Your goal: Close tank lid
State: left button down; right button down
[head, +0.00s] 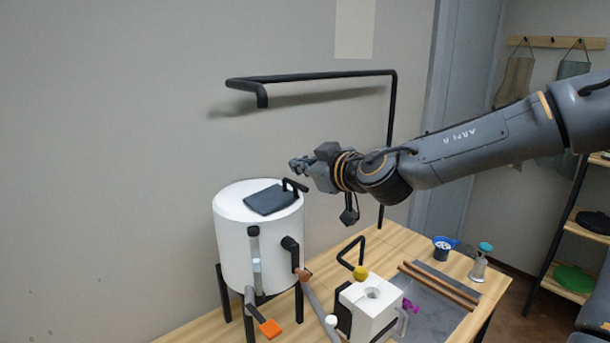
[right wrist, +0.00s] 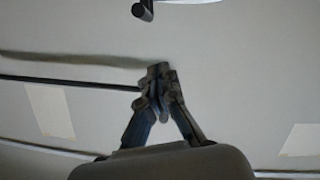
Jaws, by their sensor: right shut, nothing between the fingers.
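The white cylindrical tank (head: 235,245) stands on black legs on the wooden table at the left. Its dark grey lid (head: 270,201) lies nearly flat on the tank's top; I cannot tell whether it is fully seated. A black handle (head: 294,185) stands at the lid's right edge. My right gripper (head: 295,163) is above the tank top near that handle, pointing left, apart from it as far as I can see. It is shut and empty, with its fingertips together in the right wrist view (right wrist: 158,72). My left gripper is out of view.
A black pipe (head: 310,76) runs along the wall above my right arm and down behind it. Air left of the tank is clear.

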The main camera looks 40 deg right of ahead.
jog(key=f, duration=0.1)
jog(key=d+f+p, duration=0.1)
jog(key=f, duration=0.2)
jog(key=shift+w+d, duration=0.2)
jog(key=shift+w, duration=0.1)
jog(key=shift+a+r, duration=0.1)
jog(key=shift+d+f+m+y+b, duration=0.3)
jog(key=shift+d+f+m+b, duration=0.45)
jog(key=shift+d+f+m, duration=0.1)
jog(key=shift+w+a, duration=0.1)
jog(key=shift+a, duration=0.05)
